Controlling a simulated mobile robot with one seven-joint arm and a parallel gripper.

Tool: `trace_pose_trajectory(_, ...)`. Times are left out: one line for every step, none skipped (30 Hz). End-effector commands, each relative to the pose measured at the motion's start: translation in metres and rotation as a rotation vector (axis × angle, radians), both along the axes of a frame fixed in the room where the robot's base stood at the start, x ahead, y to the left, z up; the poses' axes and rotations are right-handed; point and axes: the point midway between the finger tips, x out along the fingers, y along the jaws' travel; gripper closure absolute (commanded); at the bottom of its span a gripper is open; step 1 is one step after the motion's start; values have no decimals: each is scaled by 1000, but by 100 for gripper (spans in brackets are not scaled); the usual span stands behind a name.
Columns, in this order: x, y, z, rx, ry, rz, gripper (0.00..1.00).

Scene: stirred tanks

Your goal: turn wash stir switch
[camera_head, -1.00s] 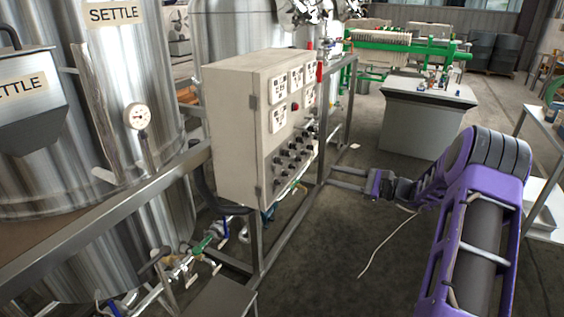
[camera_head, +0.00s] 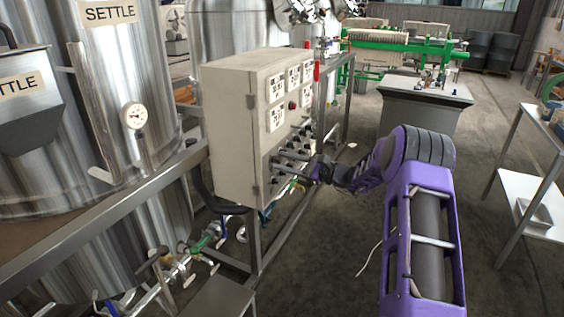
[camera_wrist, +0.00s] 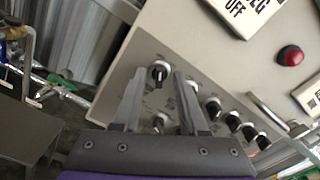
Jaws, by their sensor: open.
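The grey control box (camera_head: 228,140) has rows of black rotary switches on the lower part of its front panel. My gripper (camera_head: 284,169) is at these switches, its open fingers pointing at the panel. In the wrist view, one black switch knob (camera_wrist: 160,74) with a pale pointer shows between the tips of my open gripper (camera_wrist: 159,78). Another knob (camera_wrist: 158,122) shows lower between the fingers. Further knobs (camera_wrist: 213,107) run off to the right. The small switch labels are not readable, so I cannot tell which is the wash stir switch. Contact with a knob is not clear.
A red button (camera_wrist: 289,55) and a metal handle (camera_wrist: 268,115) stick out from the panel near the fingers. Pipes and valves (camera_head: 205,240) lie below left of the box. A steel frame rail (camera_head: 100,215) runs beside it.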

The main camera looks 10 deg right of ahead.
Motion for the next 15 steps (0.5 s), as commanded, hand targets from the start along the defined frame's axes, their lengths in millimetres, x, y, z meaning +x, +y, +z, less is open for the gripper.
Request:
trace_pose_trajectory(3, 4, 0, -1, -1, 1, 57)
trace_pose_trajectory(4, 5, 0, -1, -1, 0, 57)
trace_pose_trajectory(5, 6, 0, -1, -1, 0, 57)
trace_pose_trajectory(5, 7, 0, 0, 0, 0, 57)
trace_pose_trajectory(6, 8, 0, 0, 0, 0, 57)
trace_pose_trajectory(6, 9, 0, 0, 0, 0, 57)
trace_pose_trajectory(6, 9, 0, 0, 0, 0, 57)
trace_pose_trajectory(6, 9, 0, 0, 0, 0, 57)
trace_pose_trajectory(6, 9, 0, 0, 0, 0, 57)
trace_pose_trajectory(6, 9, 0, 0, 0, -1, 57)
trace_pose_trajectory(6, 9, 0, 0, 0, 0, 57)
trace_pose_trajectory(6, 9, 0, 0, 0, 0, 57)
trace_pose_trajectory(6, 9, 0, 0, 0, 0, 59)
trace_pose_trajectory(6, 9, 0, 0, 0, 0, 65)
trace_pose_trajectory(6, 9, 0, 0, 0, 0, 72)
